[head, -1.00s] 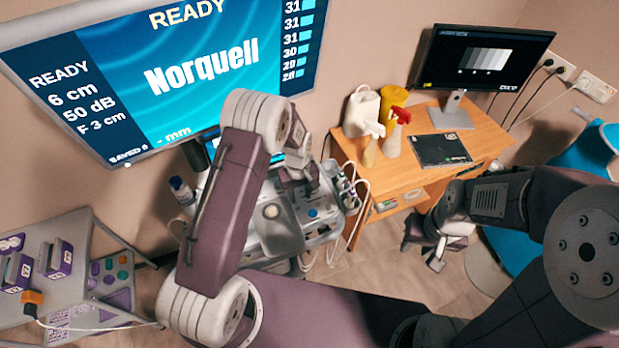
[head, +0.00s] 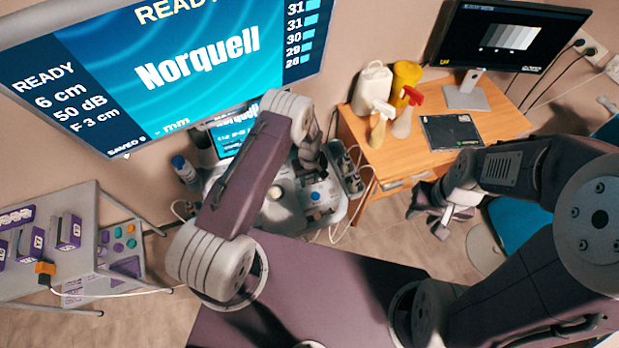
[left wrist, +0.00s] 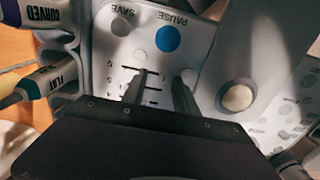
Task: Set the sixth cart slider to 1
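The cart's console panel (head: 278,215) stands below the big Norquell screen, partly hidden behind my left arm. In the left wrist view its grey panel (left wrist: 205,50) shows a blue PAUSE button (left wrist: 168,38), a SAVE button (left wrist: 121,27) and a pale trackball (left wrist: 237,97). Short dark slider slots (left wrist: 152,89) lie below the buttons, partly hidden by my fingers; I cannot tell which is the sixth or its setting. My left gripper (left wrist: 162,82) is over these slots, its fingers apart with nothing seen between them. My right gripper (head: 427,222) hangs open and empty over the floor.
Probes labelled CURVED (left wrist: 42,18) and FLAT (left wrist: 60,78) stand in holders left of the panel. A wooden desk (head: 400,165) with bottles and a monitor (head: 505,45) is at right. A grey table (head: 50,275) stands at left.

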